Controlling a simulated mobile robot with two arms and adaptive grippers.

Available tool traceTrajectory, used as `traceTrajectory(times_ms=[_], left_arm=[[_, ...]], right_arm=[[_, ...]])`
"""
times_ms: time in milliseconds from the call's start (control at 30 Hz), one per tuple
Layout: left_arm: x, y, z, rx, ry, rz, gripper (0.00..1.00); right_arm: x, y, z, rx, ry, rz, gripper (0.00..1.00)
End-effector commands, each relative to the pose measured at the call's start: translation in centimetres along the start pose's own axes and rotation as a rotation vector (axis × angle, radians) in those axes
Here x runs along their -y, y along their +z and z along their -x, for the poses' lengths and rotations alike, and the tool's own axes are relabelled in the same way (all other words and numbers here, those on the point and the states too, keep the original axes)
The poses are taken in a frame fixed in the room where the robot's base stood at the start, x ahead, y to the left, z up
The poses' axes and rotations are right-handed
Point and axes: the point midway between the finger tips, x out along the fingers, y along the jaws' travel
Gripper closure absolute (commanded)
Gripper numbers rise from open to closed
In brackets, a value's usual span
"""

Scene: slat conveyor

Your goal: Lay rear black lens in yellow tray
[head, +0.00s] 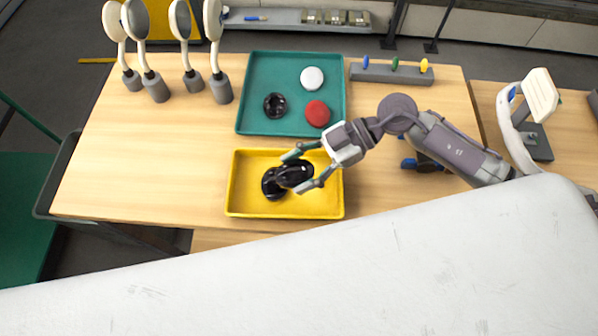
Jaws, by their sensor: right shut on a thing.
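The yellow tray (327,207) lies on the wooden table in the middle of the head view. My right gripper (298,172) reaches over it from the right, its fingers closed around a glossy black lens (294,174). The held lens is over the tray's middle; whether it touches the floor of the tray I cannot tell. Another black part (270,187) shows in the tray just left of it, partly covered by it. One more black lens (274,105) lies in the teal tray behind. My left gripper is not in view.
The teal tray (258,68) also holds a white disc (312,78) and a red disc (317,113). A grey rack (391,73) with coloured pegs stands at its right. Several lamp-like stands (217,55) stand at the back left. The table's left part is clear.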

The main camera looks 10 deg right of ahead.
Motion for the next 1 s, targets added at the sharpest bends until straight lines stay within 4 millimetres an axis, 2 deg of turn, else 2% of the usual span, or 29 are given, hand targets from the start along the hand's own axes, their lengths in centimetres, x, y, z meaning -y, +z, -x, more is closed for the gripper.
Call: traceTrajectory(times_ms=[200,700,733,867,1000], left_arm=[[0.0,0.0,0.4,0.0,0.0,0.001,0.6],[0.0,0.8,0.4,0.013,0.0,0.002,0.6],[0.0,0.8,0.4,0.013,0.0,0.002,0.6],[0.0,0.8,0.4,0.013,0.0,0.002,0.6],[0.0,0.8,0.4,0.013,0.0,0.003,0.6]], right_arm=[[0.0,2.6,-1.3,-0.001,0.0,-0.004,0.7],[0.0,3.5,-1.6,0.001,-0.002,-0.001,0.7],[0.0,3.5,-1.6,0.001,-0.002,-0.001,0.38],[0.0,3.5,-1.6,0.001,-0.001,-0.001,0.16],[0.0,3.4,-1.6,0.001,-0.001,-0.001,0.14]])
